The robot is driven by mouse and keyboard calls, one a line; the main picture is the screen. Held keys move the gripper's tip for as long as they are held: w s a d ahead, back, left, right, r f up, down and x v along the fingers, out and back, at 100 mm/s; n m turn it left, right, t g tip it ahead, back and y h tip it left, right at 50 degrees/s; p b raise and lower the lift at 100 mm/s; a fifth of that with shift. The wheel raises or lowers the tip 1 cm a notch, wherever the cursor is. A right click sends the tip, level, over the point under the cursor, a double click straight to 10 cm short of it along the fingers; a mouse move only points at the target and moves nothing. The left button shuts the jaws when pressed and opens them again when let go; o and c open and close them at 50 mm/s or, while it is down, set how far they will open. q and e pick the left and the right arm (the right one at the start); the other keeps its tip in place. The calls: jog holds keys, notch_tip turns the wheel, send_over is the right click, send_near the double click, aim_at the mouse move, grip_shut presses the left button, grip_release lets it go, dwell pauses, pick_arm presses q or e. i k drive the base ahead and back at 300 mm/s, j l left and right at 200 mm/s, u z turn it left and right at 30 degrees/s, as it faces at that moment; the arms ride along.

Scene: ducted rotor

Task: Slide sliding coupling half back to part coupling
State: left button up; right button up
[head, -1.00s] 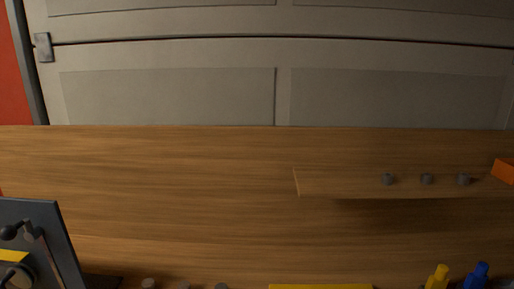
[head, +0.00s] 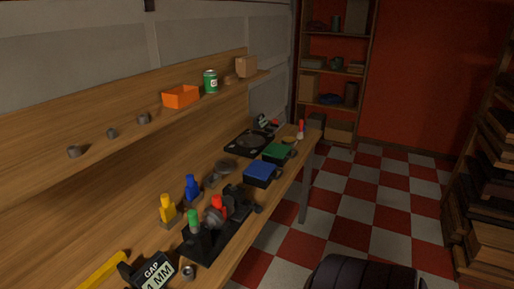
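A dark machine (head: 222,222) stands on a black base plate at the near part of the bench. Rounded grey and black parts sit in line on it, with a red part (head: 218,203) on top and a green-topped part (head: 195,221) at its near end. The coupling and its sliding half are too small and dark to tell apart, so I cannot tell whether the halves touch. Neither of my grippers shows in the head view.
A sign reading "GAP" and "MM" (head: 153,272) stands at the near bench end. Yellow (head: 168,210) and blue (head: 192,188) bottle-like items stand behind the machine. Blue (head: 262,173) and green (head: 278,153) boxes lie farther along. The checkered floor (head: 375,184) is open at right.

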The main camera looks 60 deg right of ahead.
aim_at(237, 205)
jog(key=z, duration=1.75)
